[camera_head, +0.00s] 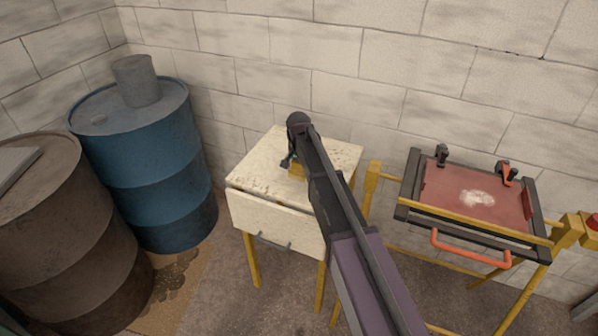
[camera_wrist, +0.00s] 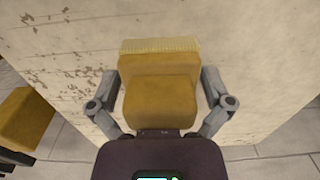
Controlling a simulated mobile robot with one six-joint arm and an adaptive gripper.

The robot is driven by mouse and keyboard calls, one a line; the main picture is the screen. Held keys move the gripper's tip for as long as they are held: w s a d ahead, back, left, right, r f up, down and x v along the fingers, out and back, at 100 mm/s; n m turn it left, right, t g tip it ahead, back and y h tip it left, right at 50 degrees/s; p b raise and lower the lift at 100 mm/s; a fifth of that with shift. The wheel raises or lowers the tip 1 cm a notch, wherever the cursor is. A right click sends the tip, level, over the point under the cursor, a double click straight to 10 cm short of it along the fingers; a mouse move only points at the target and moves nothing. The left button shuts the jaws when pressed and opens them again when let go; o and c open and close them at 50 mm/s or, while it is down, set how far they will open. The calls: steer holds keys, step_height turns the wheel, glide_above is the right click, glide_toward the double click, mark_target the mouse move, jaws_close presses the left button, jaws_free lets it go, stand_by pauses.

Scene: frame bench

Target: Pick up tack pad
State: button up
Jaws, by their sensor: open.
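The tack pad appears to be the yellow-tan block (camera_wrist: 158,98) with a pale, bristly strip along its far edge. It sits on the worn cream tabletop (camera_wrist: 60,50) of a small table. My gripper (camera_wrist: 160,84) is open, with one grey finger on each side of the block. Whether the fingers touch it is not clear. In the head view my arm hides most of the block; a small yellow part (camera_head: 297,170) shows beside my gripper (camera_head: 290,160) over the table (camera_head: 250,175).
The table has a front drawer with a grey handle (camera_head: 274,243). To the right, a yellow stand holds a framed red panel (camera_head: 450,190) with clamps and an orange handle. A blue drum (camera_head: 150,160) and a brown drum (camera_head: 60,230) stand left. A block wall is behind.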

stand_by(0.3)
steer(key=shift+s, duration=0.15)
steer(key=c, duration=0.9)
steer(key=shift+o, duration=0.2)
steer(key=shift+r, duration=0.25)
step_height(320, 180, up, 3)
steer(key=p, duration=0.3)
steer(key=shift+p, duration=0.3)
steer(key=s+d, duration=0.1)
steer(key=s, duration=0.4)
steer(key=s+d+r+p, duration=0.1)
steer(key=s+d, duration=0.1)
steer(key=s, duration=0.3)
steer(key=s+d, duration=0.1)
steer(key=s, duration=0.4)
steer(key=shift+d+r, duration=0.25)
steer(key=shift+d, duration=0.05)
steer(key=o, duration=0.3)
steer(key=shift+c, duration=0.8)
